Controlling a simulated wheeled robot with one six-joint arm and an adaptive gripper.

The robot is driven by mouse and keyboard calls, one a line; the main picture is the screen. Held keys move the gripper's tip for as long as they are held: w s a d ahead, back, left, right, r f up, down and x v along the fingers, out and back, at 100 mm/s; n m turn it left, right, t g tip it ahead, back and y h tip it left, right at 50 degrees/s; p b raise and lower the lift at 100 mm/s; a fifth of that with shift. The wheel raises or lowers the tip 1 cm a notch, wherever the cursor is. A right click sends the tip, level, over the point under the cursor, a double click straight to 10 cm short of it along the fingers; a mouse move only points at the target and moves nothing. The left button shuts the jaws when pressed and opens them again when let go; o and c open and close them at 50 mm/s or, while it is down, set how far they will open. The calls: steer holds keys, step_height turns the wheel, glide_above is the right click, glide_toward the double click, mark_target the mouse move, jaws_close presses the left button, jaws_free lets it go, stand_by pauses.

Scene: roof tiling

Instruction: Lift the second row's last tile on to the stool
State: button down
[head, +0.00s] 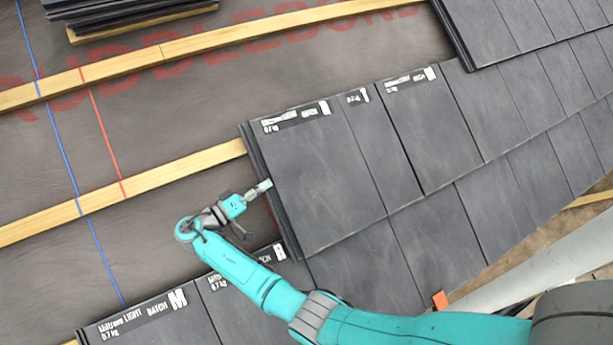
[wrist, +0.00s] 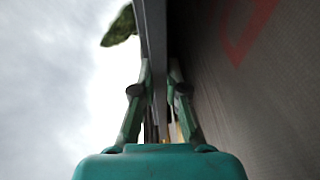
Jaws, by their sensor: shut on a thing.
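The second row's last tile (head: 318,185) is dark grey with a white-printed label along its top edge. It is at the left end of its row, next to a narrower labelled tile. My gripper (head: 265,186) is at the tile's left edge, about halfway down. In the wrist view my gripper's fingers (wrist: 160,88) close on both sides of the thin tile (wrist: 155,40). The head view cannot show clearly whether the tile is raised off the row. I see no stool in either view.
Wooden battens (head: 120,195) cross the dark underlay, which has blue and red lines. A stack of tiles (head: 120,12) is at the top left. Lower-row tiles (head: 150,322) lie below my arm. A small orange piece (head: 440,299) is by the eave. The underlay left of my gripper is clear.

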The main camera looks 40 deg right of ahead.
steer(key=shift+s+r+h, duration=0.2)
steer(key=shift+r+h, duration=0.15)
steer(key=shift+h, duration=0.05)
stand_by(0.7)
steer(key=shift+w+a+r, duration=0.1)
steer(key=shift+a, duration=1)
steer(key=shift+r, duration=0.1)
stand_by(0.4)
steer(key=shift+s+a+r, duration=0.1)
steer(key=shift+s+r, duration=0.45)
steer(key=shift+r, duration=0.25)
steer(key=shift+s+a+r, duration=0.1)
steer(key=shift+s+r, duration=0.4)
steer(key=shift+r, duration=0.3)
steer(key=shift+s+a+r, duration=0.1)
steer(key=shift+s+r, duration=0.3)
steer(key=shift+r, duration=0.3)
steer(key=shift+s+a+r, duration=0.1)
steer(key=shift+s+r, duration=0.35)
steer(key=shift+r, duration=0.3)
steer(key=shift+s+r, duration=0.4)
steer(key=shift+r, duration=0.3)
